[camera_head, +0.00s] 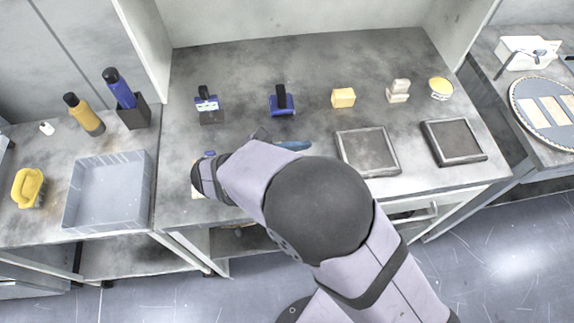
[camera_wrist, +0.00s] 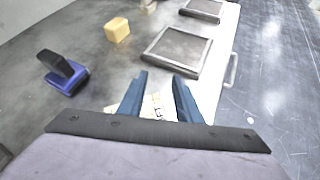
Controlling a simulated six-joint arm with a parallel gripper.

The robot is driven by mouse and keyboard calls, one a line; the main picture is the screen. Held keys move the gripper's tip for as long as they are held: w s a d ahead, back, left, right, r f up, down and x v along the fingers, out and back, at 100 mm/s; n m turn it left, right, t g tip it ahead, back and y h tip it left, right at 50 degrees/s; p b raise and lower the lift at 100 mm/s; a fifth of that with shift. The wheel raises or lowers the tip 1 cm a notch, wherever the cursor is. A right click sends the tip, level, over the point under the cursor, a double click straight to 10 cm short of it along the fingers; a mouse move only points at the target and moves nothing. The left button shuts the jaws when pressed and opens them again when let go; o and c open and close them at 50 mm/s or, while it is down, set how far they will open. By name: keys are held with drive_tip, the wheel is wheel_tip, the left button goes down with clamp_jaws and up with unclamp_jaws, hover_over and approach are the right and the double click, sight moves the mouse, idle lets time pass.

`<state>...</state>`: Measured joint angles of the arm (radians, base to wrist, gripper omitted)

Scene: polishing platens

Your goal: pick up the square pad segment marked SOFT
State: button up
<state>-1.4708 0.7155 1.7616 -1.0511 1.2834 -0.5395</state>
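My gripper (camera_wrist: 161,78) shows in the wrist view with its two dark blue fingers apart. Between and behind them, low over the worktop, are pale cream pieces (camera_wrist: 153,104) with dark marks on them. The marks are too small to read, so I cannot tell which piece says SOFT. The fingers hide part of these pieces, and nothing is clearly pinched between them. My arm covers the worktop there, and the pale pieces are mostly hidden.
Two framed grey platens, a left one (camera_head: 368,152) and a right one (camera_head: 453,141), lie on the bench. A blue tool (camera_head: 282,102) and a yellow block (camera_head: 343,98) stand behind. A grey tray (camera_head: 108,190) is at the left, and a round plate (camera_head: 545,108) at the right.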

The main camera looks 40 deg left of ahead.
drive_tip(key=s+a+n+y, duration=0.1)
drive_tip(key=s+a, duration=0.1)
drive_tip(key=s+a+n+t+y, duration=0.1)
drive_tip(key=s+a+n, duration=0.1)
drive_tip(key=s+a, duration=0.1)
drive_tip(key=s+a+n+t+y, duration=0.1)
drive_tip(key=s+a+n, duration=0.1)
drive_tip(key=a, duration=0.1)
drive_tip(key=shift+s+a+f+y, duration=0.25)
drive_tip(key=shift+s+y, duration=0.05)
drive_tip(key=shift+s, duration=0.05)
drive_tip(key=shift+s+a+f, duration=0.2)
drive_tip(key=shift+s+a, duration=0.05)
drive_tip(key=shift+s, duration=0.1)
drive_tip(key=shift+w+f, duration=0.25)
drive_tip(key=shift+w, duration=0.45)
drive_tip(key=shift+p+x, duration=1.55)
drive_tip(key=shift+x, duration=1.4)
drive_tip(key=shift+a+f, duration=0.15)
drive_tip(key=shift+a, duration=0.05)
clamp_jaws()
